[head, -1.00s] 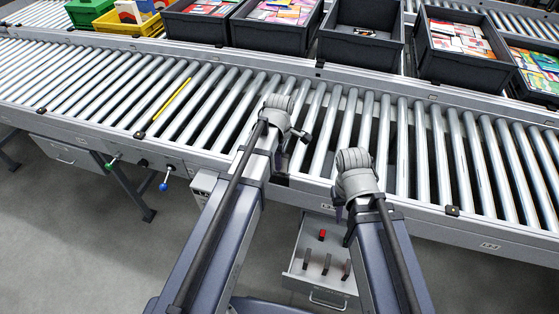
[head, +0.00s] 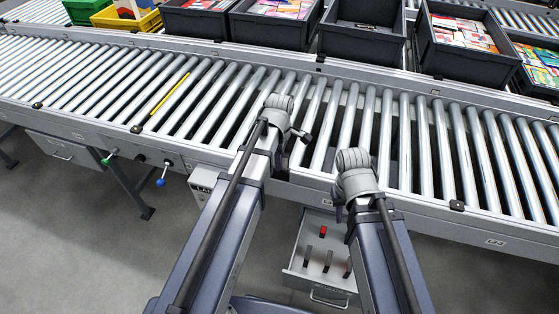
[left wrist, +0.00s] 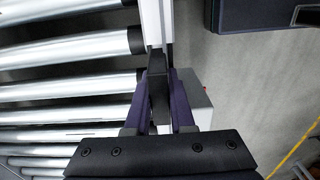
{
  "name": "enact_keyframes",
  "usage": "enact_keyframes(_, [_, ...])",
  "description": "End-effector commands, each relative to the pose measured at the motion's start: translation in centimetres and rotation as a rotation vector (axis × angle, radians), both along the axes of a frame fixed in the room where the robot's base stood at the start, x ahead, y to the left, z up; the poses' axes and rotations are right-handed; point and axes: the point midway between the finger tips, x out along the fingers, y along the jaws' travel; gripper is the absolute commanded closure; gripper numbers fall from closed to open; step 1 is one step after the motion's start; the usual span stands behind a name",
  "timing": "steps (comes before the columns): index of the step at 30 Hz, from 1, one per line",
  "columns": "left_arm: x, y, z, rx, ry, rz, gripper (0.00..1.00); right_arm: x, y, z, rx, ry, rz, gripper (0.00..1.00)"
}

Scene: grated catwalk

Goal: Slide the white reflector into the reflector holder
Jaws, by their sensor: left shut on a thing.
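I cannot make out a white reflector or a reflector holder for certain in either view. In the left wrist view my left gripper (left wrist: 158,88) is shut on a thin dark thing (left wrist: 157,64), seen nearly edge-on between its fingers. A pale rail end lies just beyond it, and I cannot tell whether they touch. In the head view my left wrist is at the conveyor's near edge, with its fingertips mostly hidden. My right gripper (head: 339,208) is right of it, near the same edge; its fingers are hidden behind the wrist.
A roller conveyor (head: 230,105) runs across, with a yellow strip (head: 170,93) on it. Dark bins (head: 364,42) and a yellow crate (head: 128,20) stand behind. An open drawer (head: 319,282) below holds a red piece (head: 323,230) and several dark pieces. Green and blue knobs (head: 161,182) stick out left.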

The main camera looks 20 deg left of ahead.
Motion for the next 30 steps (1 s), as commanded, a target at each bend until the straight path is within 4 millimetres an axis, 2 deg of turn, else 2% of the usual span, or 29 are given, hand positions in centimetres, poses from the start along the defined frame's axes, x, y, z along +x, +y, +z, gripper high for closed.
enact_keyframes(5, [-0.01,0.0,-0.08,0.0,0.0,0.0,1.0,-0.01,0.0,-0.08,0.0,0.0,0.0,0.73])
enact_keyframes(6, [-0.01,0.0,-0.08,0.0,0.0,0.0,0.75,-0.01,0.0,-0.08,0.0,0.0,0.0,0.73])
enact_keyframes(14, [-0.01,0.0,-0.08,0.0,0.0,0.0,0.46,0.0,0.0,-0.07,0.0,0.0,0.0,0.73])
enact_keyframes(20, [-0.01,0.0,-0.07,0.0,0.0,0.0,0.43,0.0,0.0,-0.07,0.0,0.0,0.0,0.73])
enact_keyframes(27, [0.0,0.0,-0.07,0.0,0.0,0.0,0.18,0.0,0.01,-0.07,0.0,0.0,0.0,0.73])
enact_keyframes(30, [0.0,0.0,-0.07,0.0,0.0,0.0,0.18,0.0,0.0,-0.07,0.0,0.0,0.0,0.73])
